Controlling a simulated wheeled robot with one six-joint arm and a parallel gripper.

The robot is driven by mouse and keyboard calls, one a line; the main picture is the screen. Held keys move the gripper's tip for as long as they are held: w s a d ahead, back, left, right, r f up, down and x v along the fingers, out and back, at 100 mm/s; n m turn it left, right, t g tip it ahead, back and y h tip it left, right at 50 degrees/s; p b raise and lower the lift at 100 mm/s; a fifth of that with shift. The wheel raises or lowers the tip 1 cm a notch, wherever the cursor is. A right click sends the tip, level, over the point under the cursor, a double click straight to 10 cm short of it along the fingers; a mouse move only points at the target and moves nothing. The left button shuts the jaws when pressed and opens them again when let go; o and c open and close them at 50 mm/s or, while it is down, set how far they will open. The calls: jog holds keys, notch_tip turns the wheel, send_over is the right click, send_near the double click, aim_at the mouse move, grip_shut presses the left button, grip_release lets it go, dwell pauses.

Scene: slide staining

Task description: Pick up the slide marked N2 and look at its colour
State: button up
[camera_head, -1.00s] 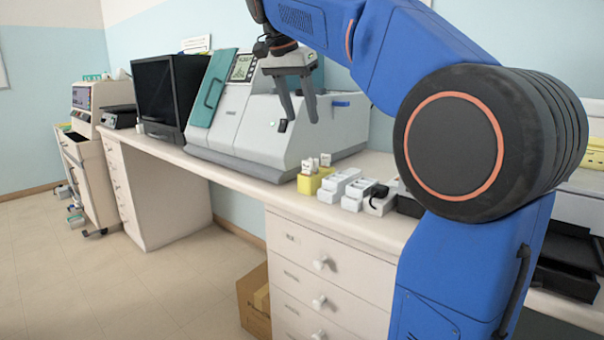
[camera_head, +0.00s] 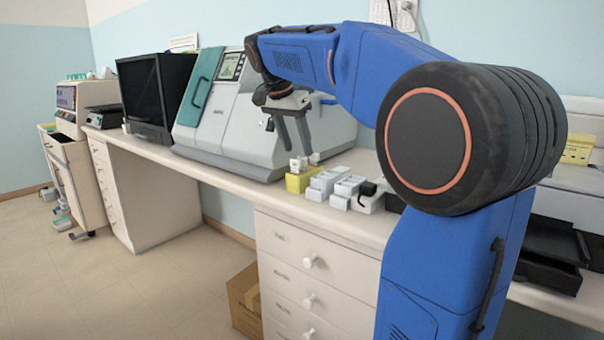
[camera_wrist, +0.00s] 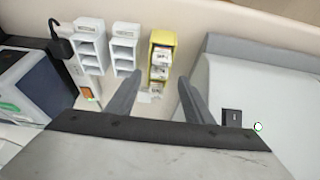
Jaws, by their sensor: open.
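The slides (camera_head: 300,165) stand in a yellow rack (camera_head: 299,181) on the counter, their pale tops sticking up. The wrist view shows the yellow rack (camera_wrist: 162,40) from above with several white-labelled slides (camera_wrist: 161,58) in it. The label writing is too small to read, so I cannot tell which slide is N2. My gripper (camera_head: 295,150) is open and empty, pointing down just above the rack in the head view. In the wrist view its two fingers (camera_wrist: 154,88) are apart, with the rack beyond their tips.
White racks (camera_head: 325,183) stand right of the yellow rack, with a small black item (camera_head: 367,188) on one. A large grey machine (camera_head: 240,130) stands close behind. The counter's front edge (camera_head: 235,185) is near. A dark monitor (camera_head: 157,90) stands farther left.

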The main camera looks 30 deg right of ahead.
aim_at(302, 158)
jog(key=shift+x, duration=2.75)
jog(key=shift+d, duration=0.1)
jog(key=shift+c, duration=0.6)
jog(key=c, duration=1)
